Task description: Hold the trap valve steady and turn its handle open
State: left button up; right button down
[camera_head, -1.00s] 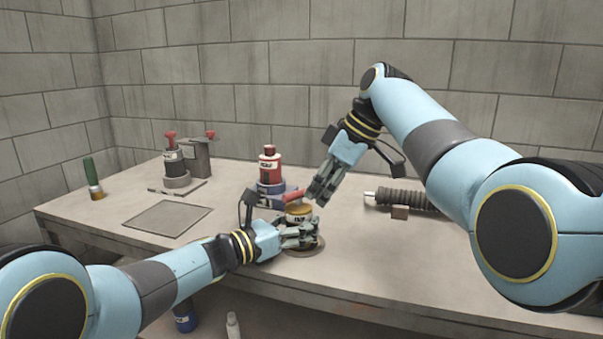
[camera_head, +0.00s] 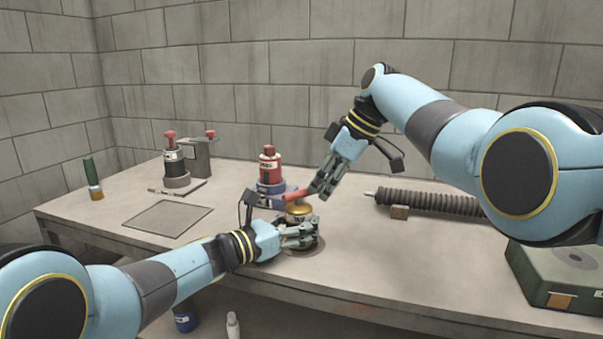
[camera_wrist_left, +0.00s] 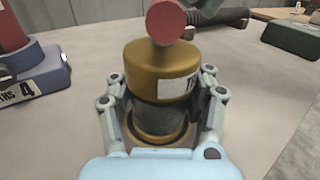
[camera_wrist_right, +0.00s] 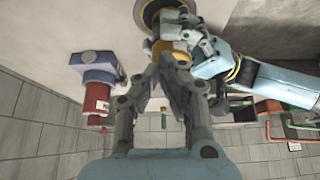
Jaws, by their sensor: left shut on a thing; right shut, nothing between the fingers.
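The trap valve has a brass cap (camera_head: 298,209) and a red handle (camera_head: 295,196); it stands upright on a round base on the bench. In the left wrist view the cap (camera_wrist_left: 160,72) sits above a dark body, and the handle's round red end (camera_wrist_left: 168,22) points toward the camera. My left gripper (camera_head: 305,236) is shut around the valve's body, its fingers on both sides. My right gripper (camera_head: 319,188) is shut and empty, its tips beside the handle. In the right wrist view its fingertips (camera_wrist_right: 168,62) overlap the brass cap, and the handle is hidden.
A ribbed dark tube (camera_head: 430,202) lies to the right, and a green box (camera_head: 560,270) sits at the front right. A flat plate (camera_head: 165,218) lies at left. Bench space right of the valve is clear.

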jog(key=shift+d, duration=0.15)
dwell(0.4)
notch_tip(320, 180, up, 6)
jog(key=shift+d, duration=0.25)
dwell(0.4)
jog(key=s+r, duration=0.2)
jog(key=s, duration=0.2)
notch_tip(320, 180, down, 8)
jog(key=shift+a, duration=0.45)
